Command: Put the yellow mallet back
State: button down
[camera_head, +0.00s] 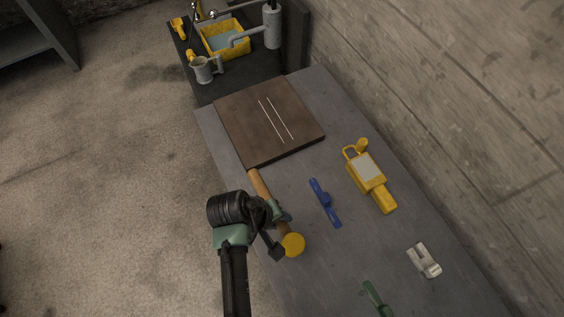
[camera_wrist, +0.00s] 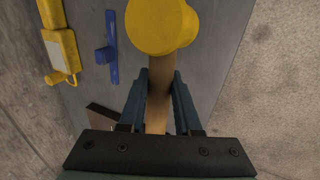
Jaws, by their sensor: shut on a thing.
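The yellow mallet has a round yellow head (camera_head: 293,244) and a wooden handle (camera_head: 259,184). My gripper (camera_head: 279,212) is shut on the handle, close below the head, over the left edge of the grey bench. In the wrist view the yellow head (camera_wrist: 160,25) is at the top, and the handle (camera_wrist: 159,90) runs down between the two fingers of my gripper (camera_wrist: 161,85). The handle's far end points toward the brown board (camera_head: 235,125). I cannot tell whether the mallet touches the bench. No marked place for the mallet is clear to me.
On the grey bench (camera_head: 300,180) lie a blue tool (camera_head: 325,203), a yellow meter (camera_head: 369,180), a pale clip-like part (camera_head: 424,260) and a green tool (camera_head: 376,298). A dark table behind holds a yellow bin (camera_head: 225,52) and a grey jug (camera_head: 203,71). A wall borders the right.

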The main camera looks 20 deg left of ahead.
jog(key=shift+s+f+p, duration=0.1)
jog(key=shift+f+p, duration=0.35)
jog(key=shift+f, duration=1.8)
jog(key=c, duration=0.9)
grip_release()
jog(key=shift+f, duration=0.1)
jog(key=o, duration=0.3)
